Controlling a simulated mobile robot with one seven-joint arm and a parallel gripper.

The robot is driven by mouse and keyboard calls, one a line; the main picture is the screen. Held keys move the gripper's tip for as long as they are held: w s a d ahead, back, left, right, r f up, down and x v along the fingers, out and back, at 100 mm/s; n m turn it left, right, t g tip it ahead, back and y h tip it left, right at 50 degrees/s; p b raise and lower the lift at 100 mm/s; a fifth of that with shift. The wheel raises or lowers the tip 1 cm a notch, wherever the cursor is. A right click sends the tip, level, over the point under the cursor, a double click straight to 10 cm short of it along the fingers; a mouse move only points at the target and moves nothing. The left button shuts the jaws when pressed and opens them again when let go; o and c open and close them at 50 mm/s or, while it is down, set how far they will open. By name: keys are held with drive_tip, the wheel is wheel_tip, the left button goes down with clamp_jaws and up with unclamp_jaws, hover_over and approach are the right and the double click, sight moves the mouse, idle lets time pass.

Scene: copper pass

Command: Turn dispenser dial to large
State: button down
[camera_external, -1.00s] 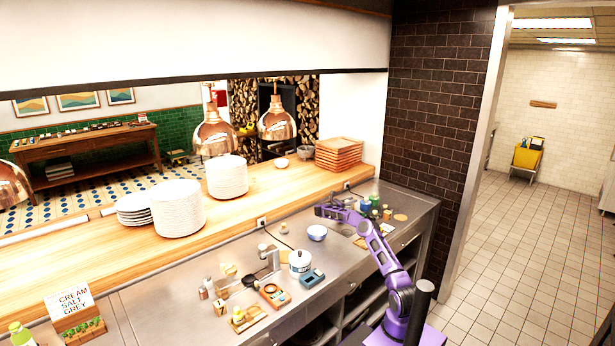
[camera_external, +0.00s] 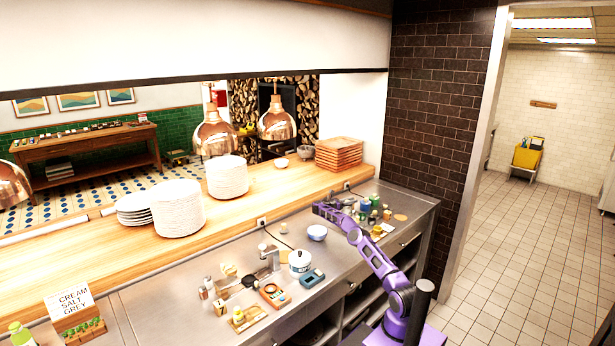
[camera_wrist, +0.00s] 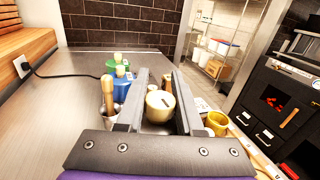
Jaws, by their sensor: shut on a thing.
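A cream round knob (camera_wrist: 160,105) with a dark mark on its face sits between the two fingers of my gripper (camera_wrist: 162,100) in the wrist view. It looks like the dispenser dial, but no size marking can be read. The fingers are closed on its sides, one on the left and one on the right. The dispenser's body is mostly hidden behind the knob and fingers. In the external view my gripper (camera_external: 325,208) is over the far right part of the steel counter, and the dial cannot be made out there.
In the wrist view a blue container (camera_wrist: 122,90) and a metal cup with a wooden handle (camera_wrist: 109,92) stand close left of the fingers. A yellow cup (camera_wrist: 216,122) is to the right.

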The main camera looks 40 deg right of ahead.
drive_tip(key=c, duration=0.5)
unclamp_jaws()
drive_tip(key=shift+c, duration=0.2)
drive_tip(key=shift+a, duration=0.1)
drive_tip(key=p+v, duration=0.1)
drive_tip(key=v, duration=0.4)
drive_tip(key=shift+w+a+r, duration=0.1)
drive_tip(key=shift+a, duration=0.05)
drive_tip(key=shift+w+a+r+p, duration=0.15)
drive_tip(key=shift+a+p, duration=0.15)
drive_tip(key=shift+p, duration=0.3)
drive_tip(key=shift+w+a+f+p, duration=0.15)
drive_tip(key=shift+a+f+p, duration=0.2)
drive_tip(key=shift+a, duration=0.3)
drive_tip(key=shift+r, duration=0.1)
